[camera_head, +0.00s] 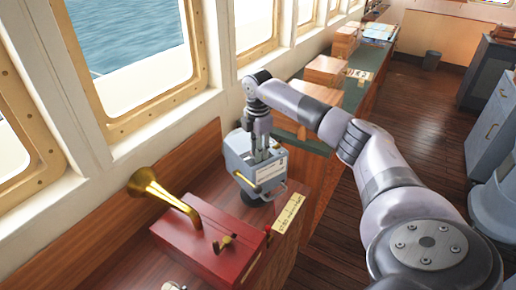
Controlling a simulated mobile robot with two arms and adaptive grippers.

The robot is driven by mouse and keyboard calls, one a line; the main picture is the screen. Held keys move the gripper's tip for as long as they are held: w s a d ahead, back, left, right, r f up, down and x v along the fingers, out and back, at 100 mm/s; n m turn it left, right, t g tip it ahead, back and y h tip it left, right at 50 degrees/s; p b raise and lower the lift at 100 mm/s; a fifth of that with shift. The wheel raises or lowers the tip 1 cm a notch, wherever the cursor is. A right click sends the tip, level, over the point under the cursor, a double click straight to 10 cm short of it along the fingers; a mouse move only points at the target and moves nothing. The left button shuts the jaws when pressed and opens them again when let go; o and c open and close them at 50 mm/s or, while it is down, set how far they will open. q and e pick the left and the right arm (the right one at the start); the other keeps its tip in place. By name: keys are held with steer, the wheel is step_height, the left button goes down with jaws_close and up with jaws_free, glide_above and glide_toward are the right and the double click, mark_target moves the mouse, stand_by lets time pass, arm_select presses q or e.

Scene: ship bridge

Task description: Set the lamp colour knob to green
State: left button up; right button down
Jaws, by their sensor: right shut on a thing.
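The signal lamp (240,157) is a blue-grey box with a pale label, a brass-coloured part on its front and a wire handle. It stands upright on the wooden console, beyond the red box. My right gripper (262,154) reaches down from above onto the top of the lamp, with its fingers close together. It is shut on what appears to be the colour knob at the lamp's top. The fingers hide the knob, so its setting cannot be read. My left gripper does not show.
A red box (205,245) with a brass horn (150,186) and small levers stands nearer on the console. A yellowish label strip (289,213) lies right of it. Cardboard boxes (325,70) sit on the green-topped counter behind. Windows line the left.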

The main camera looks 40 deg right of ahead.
steer(key=shift+r+m, duration=0.1)
steer(key=shift+m, duration=0.5)
steer(key=c, duration=1.3)
jaws_free()
steer(key=shift+c, duration=0.2)
step_height(320, 180, up, 12)
